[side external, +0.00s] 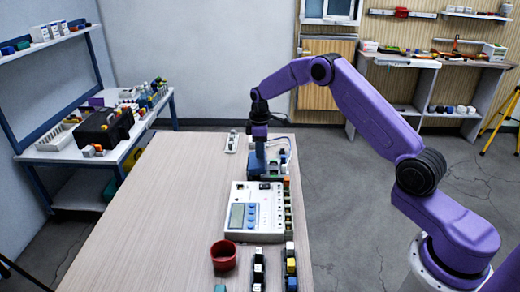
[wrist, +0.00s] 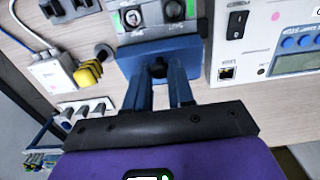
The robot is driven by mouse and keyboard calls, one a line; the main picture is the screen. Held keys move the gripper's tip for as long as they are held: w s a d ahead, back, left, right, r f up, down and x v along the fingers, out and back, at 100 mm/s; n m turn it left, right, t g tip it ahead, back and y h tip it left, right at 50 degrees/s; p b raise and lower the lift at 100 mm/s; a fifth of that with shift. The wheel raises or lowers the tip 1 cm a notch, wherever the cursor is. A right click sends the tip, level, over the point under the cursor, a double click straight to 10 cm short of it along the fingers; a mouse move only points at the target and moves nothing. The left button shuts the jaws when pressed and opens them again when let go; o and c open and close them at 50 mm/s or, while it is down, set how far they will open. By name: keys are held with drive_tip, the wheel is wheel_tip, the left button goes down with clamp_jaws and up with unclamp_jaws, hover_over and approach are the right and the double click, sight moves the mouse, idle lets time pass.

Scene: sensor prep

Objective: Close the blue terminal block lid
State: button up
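The blue lid (wrist: 160,49) shows in the wrist view as a wide blue slab in front of a grey block with round terminals (wrist: 152,15). In the side view, the blue block (side external: 254,169) stands near the table's far right edge, partly hidden by my gripper. My gripper (wrist: 160,76) is at the blue lid, with its two blue fingers apart at its near edge. A dark gap shows between the fingers. I cannot tell whether they touch or hold the lid. The side view shows my gripper (side external: 259,148) pointing down just above the blue block.
A white instrument (side external: 256,209) with a screen stands close to the block. A red cup (side external: 223,255) and small coloured blocks (side external: 290,267) are at the near end. A white box (wrist: 53,73) and yellow connector (wrist: 87,75) lie left in the wrist view. The table's left side is clear.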

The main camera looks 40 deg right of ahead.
clamp_jaws()
drive_tip(key=shift+s+d+f+t+y, duration=0.2)
drive_tip(key=shift+s+f+t+y, duration=0.1)
drive_tip(key=shift+t+y, duration=0.25)
drive_tip(key=shift+s+d+f+t+y, duration=0.15)
drive_tip(key=shift+f+t+y, duration=0.15)
drive_tip(key=shift+t+y, duration=0.25)
drive_tip(key=o, duration=0.7)
unclamp_jaws()
drive_tip(key=shift+o, duration=0.2)
drive_tip(key=shift+d, duration=0.1)
drive_tip(key=v, duration=1.7)
drive_tip(key=shift+r, duration=0.2)
